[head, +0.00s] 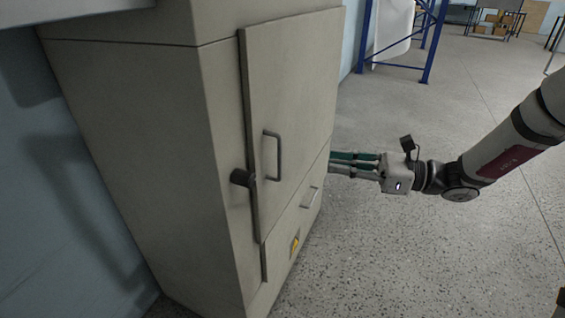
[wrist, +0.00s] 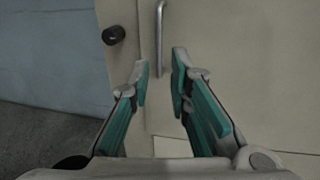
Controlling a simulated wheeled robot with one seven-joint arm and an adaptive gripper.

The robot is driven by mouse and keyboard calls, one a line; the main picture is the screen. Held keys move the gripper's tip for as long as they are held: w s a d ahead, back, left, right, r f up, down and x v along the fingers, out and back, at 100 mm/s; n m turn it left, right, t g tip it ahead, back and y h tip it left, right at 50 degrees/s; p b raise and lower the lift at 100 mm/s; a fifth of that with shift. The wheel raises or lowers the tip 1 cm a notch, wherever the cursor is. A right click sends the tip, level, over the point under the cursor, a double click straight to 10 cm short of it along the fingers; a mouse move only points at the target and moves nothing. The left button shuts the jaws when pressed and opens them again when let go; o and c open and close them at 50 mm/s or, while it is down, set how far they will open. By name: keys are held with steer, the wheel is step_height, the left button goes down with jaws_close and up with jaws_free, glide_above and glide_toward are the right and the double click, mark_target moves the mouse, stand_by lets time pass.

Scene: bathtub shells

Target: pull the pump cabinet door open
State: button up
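The beige pump cabinet (head: 150,130) fills the left half of the head view. Its upper door (head: 300,80) is a flat panel standing slightly proud of the body; I cannot tell whether it is ajar. The door has a vertical bar handle (head: 278,157), which also shows in the wrist view (wrist: 159,40). A black knob (head: 241,178) sits on the body beside the door's left edge and shows in the wrist view (wrist: 114,35). My gripper (head: 332,162) is open and empty, facing the cabinet front. In the wrist view the handle lies beyond and between the fingertips (wrist: 160,62), with no contact visible.
A blue wall (wrist: 45,50) stands left of the cabinet. A blue rack (head: 432,45) stands at the back. Grey floor (head: 430,260) lies open right of the cabinet.

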mark_target(279, 175)
steer(key=a+b, duration=0.1)
steer(key=a, duration=0.3)
steer(key=w+a+b, duration=0.1)
steer(key=a, duration=0.4)
steer(key=w+a+b, duration=0.1)
steer(key=a+b, duration=0.1)
steer(key=a, duration=0.2)
steer(key=shift+a, duration=0.15)
jaws_close()
